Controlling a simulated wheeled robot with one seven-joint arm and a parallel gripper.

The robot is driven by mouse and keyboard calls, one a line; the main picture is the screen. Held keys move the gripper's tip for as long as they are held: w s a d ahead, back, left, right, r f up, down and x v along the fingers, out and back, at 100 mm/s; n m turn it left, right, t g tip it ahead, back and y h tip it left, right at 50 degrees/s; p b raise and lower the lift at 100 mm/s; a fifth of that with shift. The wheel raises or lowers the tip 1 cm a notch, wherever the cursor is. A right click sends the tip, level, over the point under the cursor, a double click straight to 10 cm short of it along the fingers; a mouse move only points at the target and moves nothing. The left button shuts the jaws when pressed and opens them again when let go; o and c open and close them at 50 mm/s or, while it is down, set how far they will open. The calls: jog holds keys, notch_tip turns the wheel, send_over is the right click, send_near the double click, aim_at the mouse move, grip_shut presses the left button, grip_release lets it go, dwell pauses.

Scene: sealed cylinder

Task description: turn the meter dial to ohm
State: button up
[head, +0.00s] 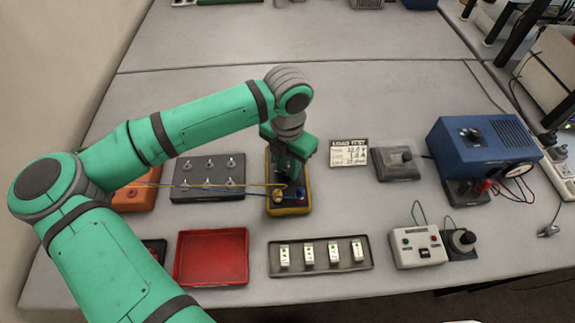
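The meter (289,210), a dark box with a yellow edge, lies on the bench near the middle of the head view. My gripper (288,180) points down over the far part of the meter. The gripper and wrist hide the dial and the meter's upper face, so I cannot see the dial's setting. I cannot tell whether the fingers touch the dial or how far apart they are.
Left of the meter are a grey terminal board (208,187) and an orange box (135,197). In front are a red tray (211,279) and a grey tray (262,257) of white parts. A label card (348,153), grey knob box (396,174) and blue supply (470,140) stand right.

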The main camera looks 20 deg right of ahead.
jog(key=shift+m, duration=0.4)
jog(key=m, duration=1.1)
jog(key=shift+a+m, duration=0.1)
jog(key=shift+m, duration=1.8)
jog(key=o, duration=1)
jog(key=shift+o, duration=0.2)
